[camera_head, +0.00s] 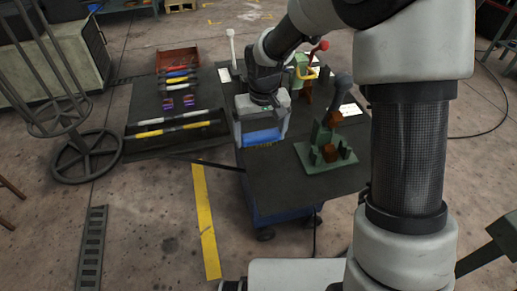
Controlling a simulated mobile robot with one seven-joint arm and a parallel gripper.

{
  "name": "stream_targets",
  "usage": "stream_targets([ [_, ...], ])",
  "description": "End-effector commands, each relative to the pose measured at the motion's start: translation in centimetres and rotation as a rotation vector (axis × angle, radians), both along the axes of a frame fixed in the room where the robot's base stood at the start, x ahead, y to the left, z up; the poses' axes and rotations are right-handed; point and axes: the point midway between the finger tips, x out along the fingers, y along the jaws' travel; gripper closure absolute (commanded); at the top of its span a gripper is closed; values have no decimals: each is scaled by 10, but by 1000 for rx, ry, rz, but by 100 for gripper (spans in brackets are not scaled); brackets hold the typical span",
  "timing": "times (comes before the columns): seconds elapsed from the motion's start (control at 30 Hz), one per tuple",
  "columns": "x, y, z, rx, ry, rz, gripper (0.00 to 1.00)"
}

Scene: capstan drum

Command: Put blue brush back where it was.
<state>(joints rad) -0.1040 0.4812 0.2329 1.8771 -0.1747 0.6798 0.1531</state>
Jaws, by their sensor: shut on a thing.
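The blue brush (262,136) is between the fingers of my gripper (263,127). My gripper points down and is shut on it. The brush's blue body shows from the side, with a thin yellowish strip along its lower edge. It is at the left edge of the dark cart top (275,185). I cannot tell whether it touches the surface or is held above it. My wrist and gripper hide the cart top behind the brush.
A green fixture (325,155) with brown blocks and a dark lever stands right of my gripper. Another green fixture (302,68) with a red knob is behind. A dark mat (150,105) holds several tools and a red tray (178,60). A wire-cage stand (85,150) is at far left.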

Motion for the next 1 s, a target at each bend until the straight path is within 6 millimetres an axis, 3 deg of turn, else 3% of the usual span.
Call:
stream_targets([
  [0.4, 0, 0, -46, 0, 1, 0, 32],
  [0.8, 0, 0, -53, 1, -2, 0, 32],
  [0.83, 0, 0, -52, 1, -2, 0, 7],
  [0.9, 0, 0, -51, 0, -1, 0, 0],
  [1.0, 0, 0, -51, 0, -1, 0, 0],
])
